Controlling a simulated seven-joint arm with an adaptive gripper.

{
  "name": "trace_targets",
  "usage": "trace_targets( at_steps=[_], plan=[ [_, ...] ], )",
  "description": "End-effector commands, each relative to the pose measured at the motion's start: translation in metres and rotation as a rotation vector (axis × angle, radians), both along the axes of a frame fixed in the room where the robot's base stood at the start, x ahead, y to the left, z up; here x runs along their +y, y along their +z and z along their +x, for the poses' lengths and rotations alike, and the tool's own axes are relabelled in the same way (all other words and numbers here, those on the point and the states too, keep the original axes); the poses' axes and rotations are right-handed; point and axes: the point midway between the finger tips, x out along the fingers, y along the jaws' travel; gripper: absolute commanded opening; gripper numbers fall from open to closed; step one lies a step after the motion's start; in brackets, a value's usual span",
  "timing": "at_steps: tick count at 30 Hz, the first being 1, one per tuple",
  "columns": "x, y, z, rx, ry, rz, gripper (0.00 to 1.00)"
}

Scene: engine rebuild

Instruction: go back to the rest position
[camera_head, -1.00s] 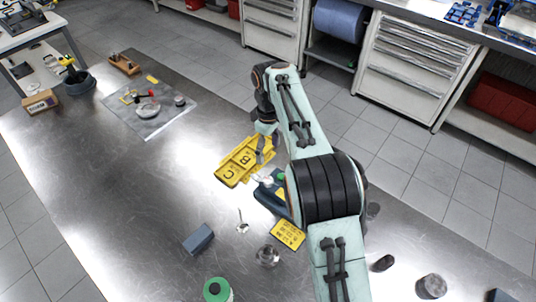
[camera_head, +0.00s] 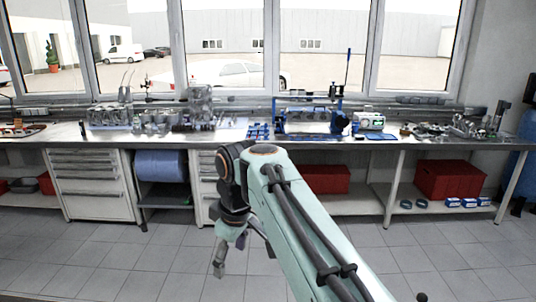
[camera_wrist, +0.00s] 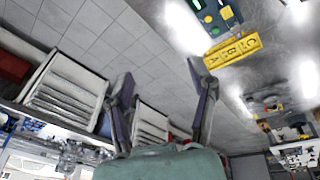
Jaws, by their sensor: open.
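My gripper (camera_head: 245,260) hangs at the end of my arm in the middle of the head view, in front of the cabinets and above the tiled floor. Its fingers point down and are spread, with nothing between them. The wrist view shows both fingers (camera_wrist: 160,80) apart and empty, with floor and a drawer cabinet behind them. The yellow tray (camera_wrist: 232,50) marked with letters A, B and C lies on the metal table at the upper right of the wrist view, clear of the fingers.
A long workbench (camera_head: 390,150) with engine parts and tools runs below the windows. Under it stand drawer cabinets (camera_head: 92,185), a blue roll (camera_head: 160,165) and red bins (camera_head: 450,178). In the wrist view a dark blue piece with coloured dots (camera_wrist: 217,17) lies beside the tray.

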Motion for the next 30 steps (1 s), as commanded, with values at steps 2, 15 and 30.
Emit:
trace_targets(
  at_steps=[2, 15, 30],
  plan=[
    [-0.054, 0.016, -0.032, -0.002, -0.149, 0.028, 0.57],
    [-0.15, -0.102, -0.246, 0.265, -0.851, 0.037, 0.57],
    [-0.152, -0.118, -0.259, 0.318, -0.999, 0.03, 0.57]
  ],
)
